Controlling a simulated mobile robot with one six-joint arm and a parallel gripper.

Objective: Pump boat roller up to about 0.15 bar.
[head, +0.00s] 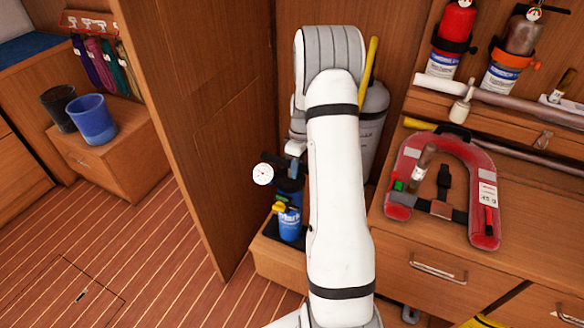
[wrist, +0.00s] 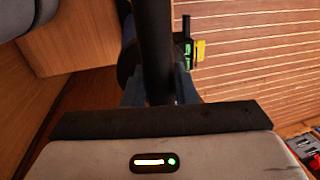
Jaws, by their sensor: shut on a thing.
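My gripper (head: 294,152) is shut on what looks like the black handle of a dark blue pump (head: 291,187), low behind my arm. A grey cylinder (head: 374,112), possibly the boat roller, stands upright behind my arm, partly hidden. I cannot see a hose joining it to the pump.
A wooden panel (head: 205,120) stands close on the left. A red horseshoe-shaped object (head: 484,190) lies on the right counter. Buckets (head: 92,120) stand at the far left; the floor there is clear.

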